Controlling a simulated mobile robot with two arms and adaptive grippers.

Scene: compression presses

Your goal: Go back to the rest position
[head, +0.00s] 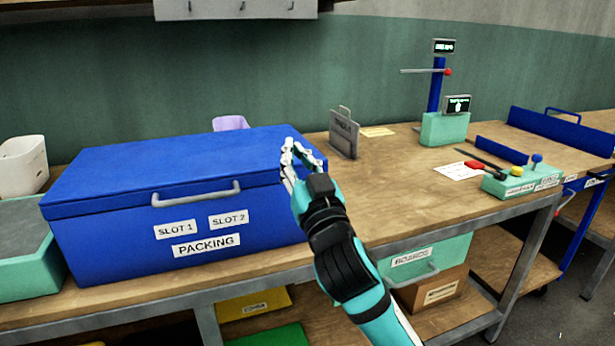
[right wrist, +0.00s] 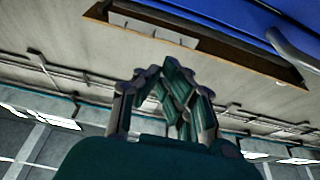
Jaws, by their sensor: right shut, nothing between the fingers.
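My right gripper (head: 289,160) is in front of the right end of the closed blue packing box (head: 120,225) in the head view. It is shut and holds nothing. In the right wrist view my right gripper (right wrist: 165,85) shows with its fingers together, and the blue box (right wrist: 235,22) is at the top right. The box has a pale handle (head: 196,194) and labels reading SLOT 1, SLOT 2 and PACKING. My left gripper is not in view.
The wooden workbench (head: 400,210) runs across the view. A press with a blue column (head: 436,90) stands at the back right. A green button box (head: 520,180) sits near the right front edge. A drawer (head: 408,265) hangs below the bench.

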